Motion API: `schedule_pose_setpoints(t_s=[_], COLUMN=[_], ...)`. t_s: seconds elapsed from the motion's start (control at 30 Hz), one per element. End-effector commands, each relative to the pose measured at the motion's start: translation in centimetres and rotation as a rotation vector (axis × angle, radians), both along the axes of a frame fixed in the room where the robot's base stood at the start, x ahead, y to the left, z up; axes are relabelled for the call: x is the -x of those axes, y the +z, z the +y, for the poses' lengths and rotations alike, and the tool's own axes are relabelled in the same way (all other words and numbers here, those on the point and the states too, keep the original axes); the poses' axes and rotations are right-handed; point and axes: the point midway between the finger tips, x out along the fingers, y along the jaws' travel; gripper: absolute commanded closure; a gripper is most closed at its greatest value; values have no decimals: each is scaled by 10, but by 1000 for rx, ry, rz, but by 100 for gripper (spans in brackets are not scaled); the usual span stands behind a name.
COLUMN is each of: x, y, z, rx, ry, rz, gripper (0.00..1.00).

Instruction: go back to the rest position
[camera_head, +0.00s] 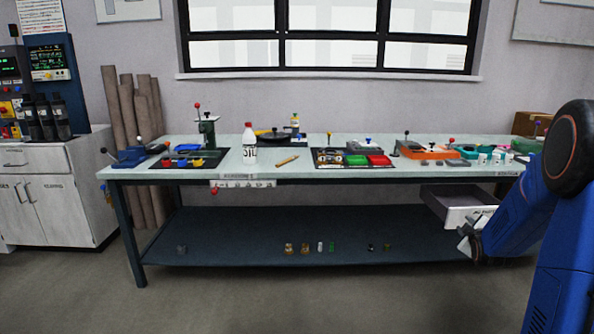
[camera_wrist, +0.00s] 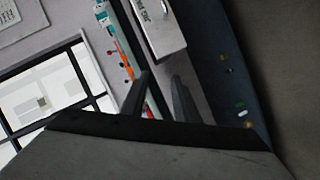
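My arm is at the right of the head view, bent down in front of the workbench. My gripper (camera_head: 468,240) shows small and dark beside the open drawer's white front (camera_head: 468,217), partly overlapping it in the picture. In the wrist view my gripper's two fingers (camera_wrist: 162,76) stand apart with nothing between them. The pulled-out drawer (camera_wrist: 166,28) lies beyond the fingertips in that view, apart from them.
The long workbench (camera_head: 290,178) carries trays, a white bottle (camera_head: 249,146), a green press (camera_head: 207,130) and an orange fixture (camera_head: 428,152). Several small parts lie on its lower shelf (camera_head: 240,230). A cabinet (camera_head: 50,200) stands left. The floor in front is clear.

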Motion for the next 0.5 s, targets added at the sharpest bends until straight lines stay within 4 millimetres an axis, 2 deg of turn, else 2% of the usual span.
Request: schedule_pose_setpoints(t_s=[0.03, 0.2, 0.37, 0.5], x=[6, 33, 65, 97], y=[10, 31, 47, 58], z=[14, 54, 91, 123], rx=[-28, -141, -248, -340], ry=[-1, -20, -44, -71], rz=[12, 67, 121, 171], gripper=[72, 72, 72, 72])
